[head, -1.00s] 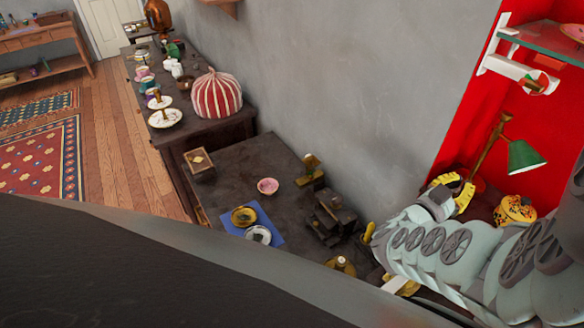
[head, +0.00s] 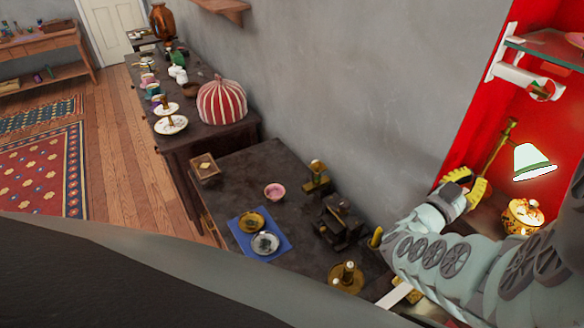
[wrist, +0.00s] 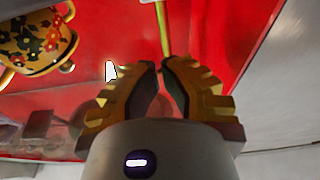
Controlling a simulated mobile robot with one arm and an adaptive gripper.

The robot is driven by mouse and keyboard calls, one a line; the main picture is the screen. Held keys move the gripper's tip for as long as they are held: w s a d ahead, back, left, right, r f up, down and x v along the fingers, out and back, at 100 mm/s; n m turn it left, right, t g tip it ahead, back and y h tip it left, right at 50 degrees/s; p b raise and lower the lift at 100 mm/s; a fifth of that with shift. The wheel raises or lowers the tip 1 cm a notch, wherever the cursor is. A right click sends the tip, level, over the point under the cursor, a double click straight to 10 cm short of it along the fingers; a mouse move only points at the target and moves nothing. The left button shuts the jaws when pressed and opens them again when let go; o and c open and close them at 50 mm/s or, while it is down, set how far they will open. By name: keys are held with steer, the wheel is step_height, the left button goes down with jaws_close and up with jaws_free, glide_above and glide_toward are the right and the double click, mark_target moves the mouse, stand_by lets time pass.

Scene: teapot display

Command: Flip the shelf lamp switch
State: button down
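The shelf lamp (head: 532,162) stands in the red alcove at the right of the head view. Its shade glows bright and the teapot below it is lit. Its brass stem (head: 497,150) rises behind my gripper (head: 470,188); a yellow stem also shows in the wrist view (wrist: 163,30). My gripper is at the alcove's left side, close to the lamp's lower part. In the wrist view my gripper (wrist: 160,72) has its yellow fingers close together with a narrow gap and nothing clearly held. I cannot make out the switch or whether the fingers touch it.
A flowered teapot (head: 522,216) stands right of my gripper and shows in the wrist view (wrist: 35,40). A glass shelf (head: 545,45) is above the lamp. A dark table (head: 235,200) with a blue mat (head: 240,238) lies left of my arm.

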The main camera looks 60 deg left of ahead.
steer(key=s+f+b, duration=0.3)
steer(key=s+f, duration=0.2)
steer(key=s, duration=0.3)
steer(key=shift+s+a, duration=0.2)
steer(key=shift+s, duration=0.2)
steer(key=shift+f, duration=0.1)
